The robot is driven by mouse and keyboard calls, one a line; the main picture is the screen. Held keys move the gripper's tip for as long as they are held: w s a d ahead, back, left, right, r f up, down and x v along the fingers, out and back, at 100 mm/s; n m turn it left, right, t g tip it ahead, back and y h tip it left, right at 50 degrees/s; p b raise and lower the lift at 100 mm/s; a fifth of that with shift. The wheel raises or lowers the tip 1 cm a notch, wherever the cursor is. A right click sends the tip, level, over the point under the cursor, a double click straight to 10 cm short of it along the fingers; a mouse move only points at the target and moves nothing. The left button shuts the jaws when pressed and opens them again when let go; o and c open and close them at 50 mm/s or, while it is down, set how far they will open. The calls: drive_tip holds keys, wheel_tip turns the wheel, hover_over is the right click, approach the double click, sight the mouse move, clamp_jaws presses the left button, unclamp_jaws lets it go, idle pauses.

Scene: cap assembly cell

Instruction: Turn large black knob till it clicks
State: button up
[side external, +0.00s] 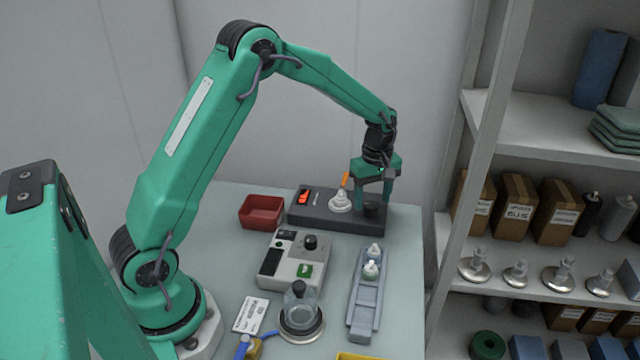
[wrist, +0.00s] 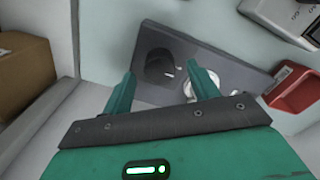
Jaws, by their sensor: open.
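A large black knob (side external: 372,210) sits on the right end of a dark grey box (side external: 322,212) at the back of the table. In the wrist view the knob (wrist: 160,64) lies between and beyond my two fingertips, with gaps at its sides. My gripper (side external: 375,198) is open, pointing down over the knob, with its tips near the knob's top. The wrist view shows my gripper (wrist: 161,74) empty. I cannot tell whether the tips reach down beside the knob.
A silver fitting (side external: 340,202) with an orange part stands on the dark box, left of my gripper. A red bin (side external: 261,212), a light grey device (side external: 288,262) with a smaller black knob, and a grey tray (side external: 364,310) with small bottles are nearby. Shelves (side external: 520,120) stand at right.

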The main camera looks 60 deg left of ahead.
drive_tip(key=shift+f, duration=0.8)
drive_tip(key=c, duration=1)
